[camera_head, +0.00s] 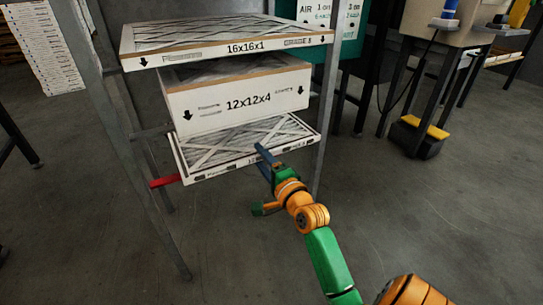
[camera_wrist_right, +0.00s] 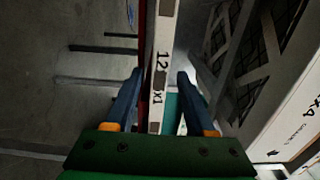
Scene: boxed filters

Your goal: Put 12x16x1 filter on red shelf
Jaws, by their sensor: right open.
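The thin filter (camera_head: 235,143) lies lowest in the rack, with a white front edge and a lattice face. Its label is partly hidden by my gripper; in the wrist view its edge (camera_wrist_right: 162,60) reads "12" and "x1", the middle unclear. A red shelf part (camera_head: 165,181) sticks out at its lower left, and a red strip runs beside the filter edge in the wrist view. My right gripper (camera_head: 264,158) is at the filter's front edge. In the wrist view its open fingers (camera_wrist_right: 160,76) stand on either side of that edge, with gaps visible. My left gripper is not in view.
A 12x12x4 boxed filter (camera_head: 235,98) sits close above the thin filter. A 16x16x1 filter (camera_head: 230,36) lies on top. Grey metal posts (camera_head: 122,130) flank the stack. Open floor (camera_head: 430,220) lies to the right, with a black-and-yellow object (camera_head: 418,136) farther back.

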